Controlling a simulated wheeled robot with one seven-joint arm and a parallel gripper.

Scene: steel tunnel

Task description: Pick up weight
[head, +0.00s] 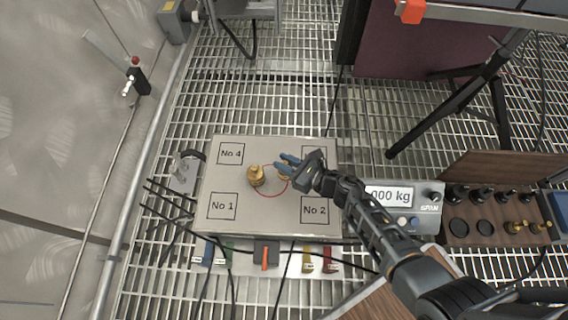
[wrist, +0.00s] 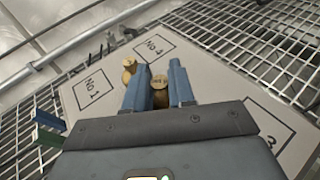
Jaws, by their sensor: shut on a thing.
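A grey plate with squares marked No 1, No 2 and No 4 and a red circle is the weighing platform (head: 238,207); it also shows in the wrist view (wrist: 220,85). One brass weight (head: 256,176) stands on it at the circle's left edge. My gripper (head: 286,166) is low over the circle, its blue fingers shut on a second brass weight (head: 284,174). In the wrist view this held weight (wrist: 159,82) shows between the fingertips, its lower part partly hidden. The other brass weight (wrist: 128,73) is left of the fingers there. I cannot tell whether the held weight touches the plate.
A scale display (head: 390,196) reading "000 kg" stands right of the platform. A wooden rack (head: 485,232) with black and brass weights is farther right. Coloured connectors (head: 265,256) and cables line the front edge. A black tripod leg (head: 440,115) stands behind.

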